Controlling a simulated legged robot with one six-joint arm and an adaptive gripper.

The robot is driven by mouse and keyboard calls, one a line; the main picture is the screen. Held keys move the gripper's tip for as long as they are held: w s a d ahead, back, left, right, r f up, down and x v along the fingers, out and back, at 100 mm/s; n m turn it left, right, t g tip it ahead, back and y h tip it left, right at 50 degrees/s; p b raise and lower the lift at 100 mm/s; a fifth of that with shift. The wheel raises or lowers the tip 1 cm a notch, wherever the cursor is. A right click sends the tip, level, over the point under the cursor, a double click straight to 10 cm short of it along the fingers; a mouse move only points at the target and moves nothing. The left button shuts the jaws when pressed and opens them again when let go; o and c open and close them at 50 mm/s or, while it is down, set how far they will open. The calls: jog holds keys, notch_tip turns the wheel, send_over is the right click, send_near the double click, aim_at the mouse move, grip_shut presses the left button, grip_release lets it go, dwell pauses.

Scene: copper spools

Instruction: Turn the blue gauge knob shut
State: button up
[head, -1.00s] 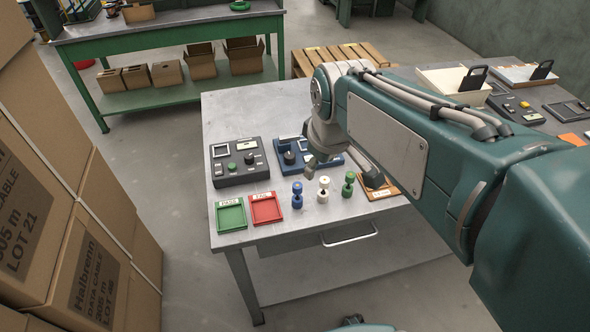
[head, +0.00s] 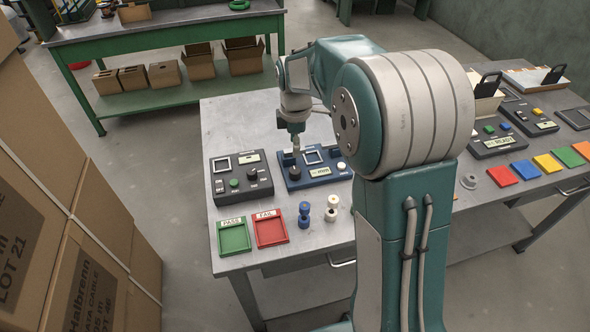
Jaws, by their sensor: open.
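The blue gauge (head: 319,181) lies on the grey metal table. It has a dark knob (head: 289,160) at its left, a square recess, a small display and a white round button at its right. My gripper (head: 296,149) points down over the left part of the gauge, just beside or above the knob. Its jaws look small and I cannot tell whether they touch the knob. It holds nothing visible. The knob's pointer angle is too small to read.
A dark grey gauge (head: 241,177) stands left of the blue one. In front are a green tray (head: 233,236), a red tray (head: 270,230), a blue spool (head: 304,215) and a white spool (head: 332,208). My arm covers the table's middle right. Stacked cartons (head: 90,230) stand left.

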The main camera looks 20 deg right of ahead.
aim_at(295, 169)
notch_tip(295, 169, down, 10)
jog(key=shift+f, duration=0.1)
dwell(0.4)
jog(key=shift+w, duration=0.1)
grip_shut()
